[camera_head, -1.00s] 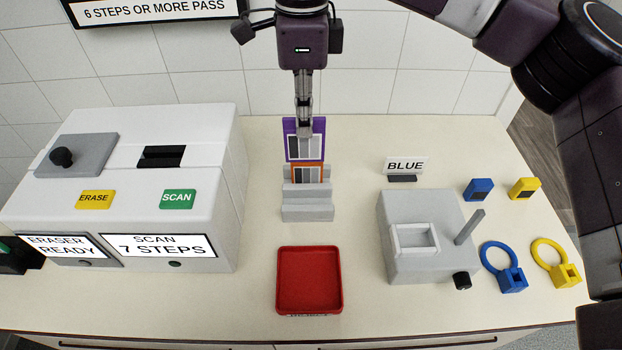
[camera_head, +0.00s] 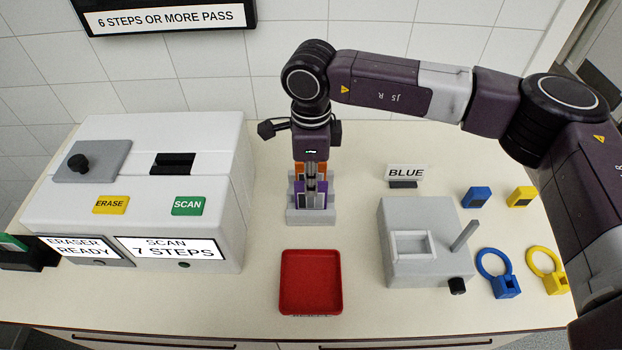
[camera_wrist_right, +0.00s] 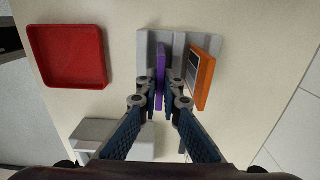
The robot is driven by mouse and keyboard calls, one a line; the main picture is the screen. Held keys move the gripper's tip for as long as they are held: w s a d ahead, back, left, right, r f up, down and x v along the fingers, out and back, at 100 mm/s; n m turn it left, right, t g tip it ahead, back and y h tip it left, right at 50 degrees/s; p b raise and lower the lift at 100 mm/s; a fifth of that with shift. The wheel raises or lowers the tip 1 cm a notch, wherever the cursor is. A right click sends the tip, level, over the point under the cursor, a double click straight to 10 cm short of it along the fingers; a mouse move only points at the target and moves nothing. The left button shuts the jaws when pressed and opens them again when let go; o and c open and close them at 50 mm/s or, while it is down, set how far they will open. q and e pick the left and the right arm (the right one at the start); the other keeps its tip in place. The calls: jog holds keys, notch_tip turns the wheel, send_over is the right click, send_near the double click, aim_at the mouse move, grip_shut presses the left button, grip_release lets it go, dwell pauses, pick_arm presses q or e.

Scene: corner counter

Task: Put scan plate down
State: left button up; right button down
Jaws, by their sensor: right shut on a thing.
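My right gripper (camera_head: 312,197) is shut on the purple scan plate (camera_head: 299,192), which stands upright in the front part of the stepped grey rack (camera_head: 310,217). In the right wrist view the purple plate (camera_wrist_right: 160,62) shows edge-on between the fingertips (camera_wrist_right: 160,98), over the rack (camera_wrist_right: 147,45). The fingers partly hide the plate's face and its lower edge in the head view. An orange plate (camera_head: 322,168) stands behind it in the rack and shows clearly in the right wrist view (camera_wrist_right: 204,80). My left gripper is not in view.
A red tray (camera_head: 311,282) lies in front of the rack. The white eraser and scanner machine (camera_head: 215,140) stands at left. A grey block with a lever (camera_head: 425,265), a BLUE sign (camera_head: 407,173) and blue and yellow pieces are at right.

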jog(key=shift+f, duration=0.1)
jog(key=shift+f+b, duration=0.1)
jog(key=shift+b, duration=0.2)
jog(key=c, duration=2.1)
grip_release()
jog(key=shift+r+p, duration=0.3)
jog(key=shift+r, duration=0.1)
notch_tip(320, 180, up, 12)
jog(key=b, duration=0.3)
jog(key=shift+s+f, duration=0.1)
jog(key=shift+f, duration=0.05)
